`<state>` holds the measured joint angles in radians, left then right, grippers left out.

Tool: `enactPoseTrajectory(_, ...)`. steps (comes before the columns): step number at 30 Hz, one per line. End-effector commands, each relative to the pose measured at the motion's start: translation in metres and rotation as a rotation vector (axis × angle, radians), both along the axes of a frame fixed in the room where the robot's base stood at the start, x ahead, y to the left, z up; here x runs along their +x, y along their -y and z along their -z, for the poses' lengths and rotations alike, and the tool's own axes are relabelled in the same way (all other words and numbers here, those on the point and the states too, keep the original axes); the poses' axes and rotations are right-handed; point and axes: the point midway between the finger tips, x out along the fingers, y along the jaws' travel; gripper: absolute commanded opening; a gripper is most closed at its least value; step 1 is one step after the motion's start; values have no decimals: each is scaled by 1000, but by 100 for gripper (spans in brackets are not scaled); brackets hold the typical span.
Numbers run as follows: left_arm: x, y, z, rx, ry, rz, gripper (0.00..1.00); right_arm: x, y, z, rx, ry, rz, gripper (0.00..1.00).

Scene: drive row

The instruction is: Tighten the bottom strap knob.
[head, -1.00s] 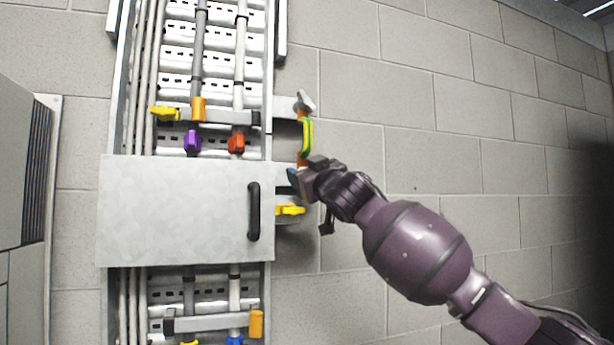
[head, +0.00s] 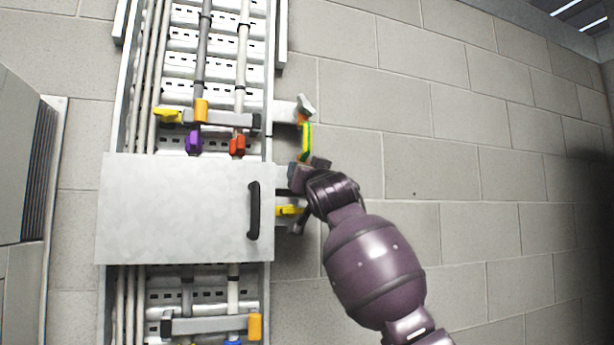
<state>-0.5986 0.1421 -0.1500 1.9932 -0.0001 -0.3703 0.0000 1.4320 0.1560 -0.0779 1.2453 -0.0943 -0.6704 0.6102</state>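A green-and-yellow strap (head: 306,140) with orange ends hangs upright beside the tray's right edge. A grey winged knob (head: 305,104) stands at its top end. My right gripper (head: 300,172) is at the strap's lower end, reaching in from the lower right. The gripper hides that end and any knob there, and I cannot tell whether its fingers are open or touching anything. A yellow knob (head: 289,210) sticks out past the cover just below the gripper. My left gripper is not in view.
A grey cover (head: 180,210) with a black handle (head: 254,210) spans the cable tray. Upper and lower clamp bars carry a yellow knob (head: 168,116) and orange knobs (head: 201,110) (head: 255,326). Purple (head: 194,143) and red (head: 237,146) parts sit on pipes. The block wall at right is bare.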

Motion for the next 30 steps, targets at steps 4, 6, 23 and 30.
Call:
enactPoseTrajectory(4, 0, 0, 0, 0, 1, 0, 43, 1, 0, 1, 5, -4, 1, 36)
enactPoseTrajectory(6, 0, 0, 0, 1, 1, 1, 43, 1, 0, 1, 5, -4, 1, 36)
enactPoseTrajectory(23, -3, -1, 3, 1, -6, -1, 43, 0, 0, 0, 5, -2, 1, 85)
enactPoseTrajectory(30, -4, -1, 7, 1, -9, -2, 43, -7, 2, 4, 5, -1, 0, 85)
